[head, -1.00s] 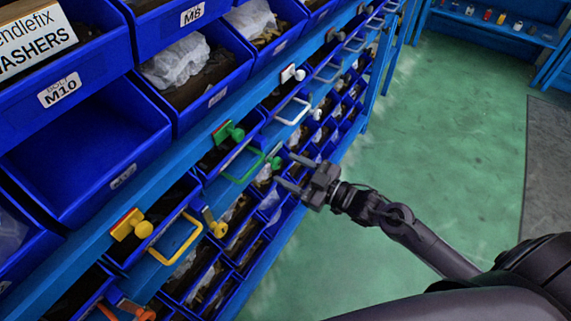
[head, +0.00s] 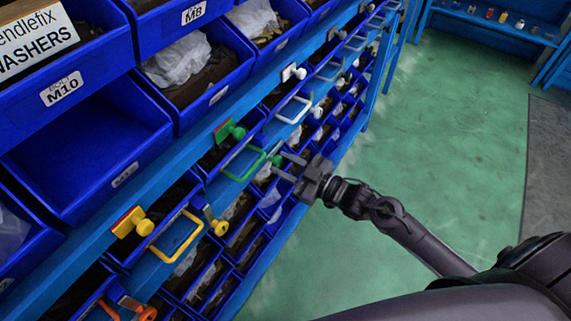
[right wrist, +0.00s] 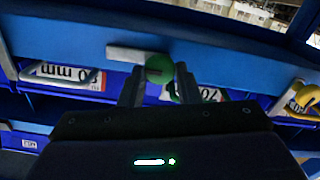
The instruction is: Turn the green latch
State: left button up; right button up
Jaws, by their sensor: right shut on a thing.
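The green latch (head: 275,160) is on the blue shelf front, at the right end of the green bar handle (head: 245,163). My right gripper (head: 278,163) reaches it from the right, with its two fingers around it. In the right wrist view, the latch's round green face (right wrist: 159,68) sits between the fingertips, and a smaller green part hangs below it. The right gripper is shut on the latch, though the fingers hide part of it. My left gripper is not in view.
Blue bins stand above and below the rail. A yellow handle (head: 176,236) and yellow latch (head: 214,222) are nearer, and a white handle (head: 293,110) is farther along. Open green floor (head: 440,150) lies to the right.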

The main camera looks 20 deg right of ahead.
jog(key=shift+n, duration=0.3)
jog(key=n+b, duration=0.1)
jog(key=n, duration=0.2)
jog(key=shift+f, duration=0.1)
jog(key=n+b, duration=0.1)
jog(key=n, duration=0.4)
jog(key=n+b, duration=0.1)
jog(key=n, duration=0.2)
jog(key=shift+f+n, duration=0.1)
jog(key=shift+n, duration=0.2)
jog(key=shift+n+b, duration=0.95)
jog(key=shift+n, duration=1.25)
jog(key=o, duration=1)
